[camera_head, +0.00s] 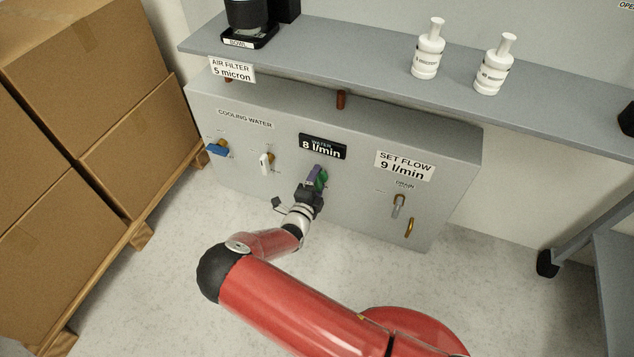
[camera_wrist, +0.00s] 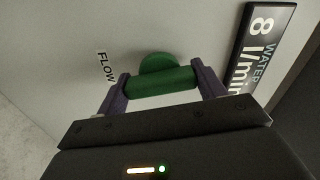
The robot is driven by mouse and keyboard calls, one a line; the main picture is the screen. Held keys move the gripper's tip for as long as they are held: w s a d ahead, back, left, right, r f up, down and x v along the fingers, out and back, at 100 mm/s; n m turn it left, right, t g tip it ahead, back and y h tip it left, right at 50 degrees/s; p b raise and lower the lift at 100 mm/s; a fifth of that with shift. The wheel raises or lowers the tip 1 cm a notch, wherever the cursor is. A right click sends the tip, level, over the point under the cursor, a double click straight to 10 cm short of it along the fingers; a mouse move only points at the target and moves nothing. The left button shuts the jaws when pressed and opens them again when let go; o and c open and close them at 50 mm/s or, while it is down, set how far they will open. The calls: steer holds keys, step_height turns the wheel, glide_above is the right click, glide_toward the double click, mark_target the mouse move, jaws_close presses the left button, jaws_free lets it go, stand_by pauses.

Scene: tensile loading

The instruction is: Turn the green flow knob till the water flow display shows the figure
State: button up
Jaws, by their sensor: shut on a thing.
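The green flow knob (camera_wrist: 160,82) is on the front of the grey cooling water cabinet (camera_head: 240,165), beside a FLOW label (camera_wrist: 106,66). In the head view the knob (camera_head: 322,178) is partly hidden by my gripper (camera_head: 314,180). In the wrist view my gripper (camera_wrist: 162,88) has one purple finger at each end of the knob's bar, shut on it. The black water display (camera_head: 322,146) above the knob reads 8 l/min; it also shows sideways in the wrist view (camera_wrist: 262,55). A white sign (camera_head: 404,165) reads SET FLOW 9 l/min.
A blue-handled valve (camera_head: 217,149) and a white-handled valve (camera_head: 265,162) are left of the knob. A drain valve (camera_head: 398,206) is to the right. A grey shelf (camera_head: 380,62) with two white filters overhangs the cabinet. Cardboard boxes (camera_head: 90,80) stand at left.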

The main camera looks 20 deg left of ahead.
steer(key=shift+n, duration=0.6)
steer(key=o, duration=1)
steer(key=s, duration=0.7)
steer(key=shift+s+a, duration=0.3)
steer(key=shift+s, duration=0.1)
